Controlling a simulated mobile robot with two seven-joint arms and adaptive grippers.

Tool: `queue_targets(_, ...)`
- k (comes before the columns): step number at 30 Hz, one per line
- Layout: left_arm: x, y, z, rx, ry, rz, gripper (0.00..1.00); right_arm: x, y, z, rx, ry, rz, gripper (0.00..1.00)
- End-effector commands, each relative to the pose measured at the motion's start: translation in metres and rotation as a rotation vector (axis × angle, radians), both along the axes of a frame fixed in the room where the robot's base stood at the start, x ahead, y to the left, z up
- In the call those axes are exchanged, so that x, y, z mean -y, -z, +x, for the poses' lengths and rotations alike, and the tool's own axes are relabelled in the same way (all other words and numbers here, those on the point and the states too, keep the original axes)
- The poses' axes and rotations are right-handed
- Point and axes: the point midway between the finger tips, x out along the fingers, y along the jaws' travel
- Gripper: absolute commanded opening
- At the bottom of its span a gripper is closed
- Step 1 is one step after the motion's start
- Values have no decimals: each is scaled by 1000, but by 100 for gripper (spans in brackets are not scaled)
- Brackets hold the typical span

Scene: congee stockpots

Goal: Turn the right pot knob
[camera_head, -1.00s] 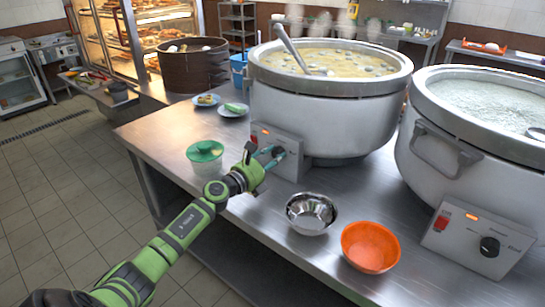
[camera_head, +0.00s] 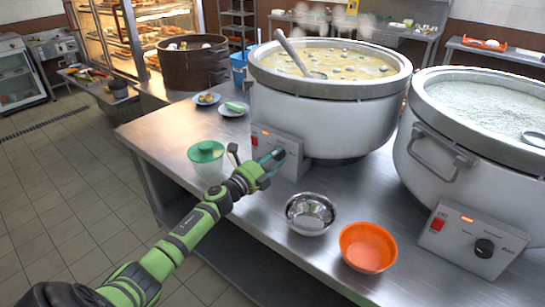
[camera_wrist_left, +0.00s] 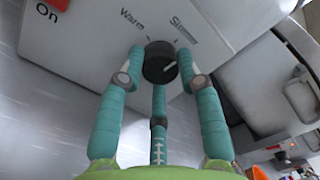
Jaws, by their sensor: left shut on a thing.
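Two large steel pots stand on the counter: the left pot (camera_head: 330,110) holds yellowish congee with a ladle, the right pot (camera_head: 450,150) white congee. The right pot's control box has a black knob (camera_head: 485,247), with nothing near it. My left gripper (camera_head: 274,160) is at the left pot's control box (camera_head: 292,155). My right gripper is not in view.
A steel bowl (camera_head: 310,213) and an orange bowl (camera_head: 367,247) stand at the counter's front edge. Two small plates, including one plate (camera_head: 234,110), lie farther back.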

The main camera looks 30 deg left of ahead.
Motion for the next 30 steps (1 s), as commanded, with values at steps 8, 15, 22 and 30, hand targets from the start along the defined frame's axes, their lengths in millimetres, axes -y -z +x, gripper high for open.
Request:
queue_targets(8,7,7,-2,-20,15,-116,3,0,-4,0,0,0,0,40)
queue_targets(15,7,7,-2,-22,14,-150,3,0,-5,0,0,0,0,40)
queue_targets(22,8,7,-1,-22,15,-152,3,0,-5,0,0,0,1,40)
queue_targets(30,7,5,-1,-20,13,-150,59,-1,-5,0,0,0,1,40)
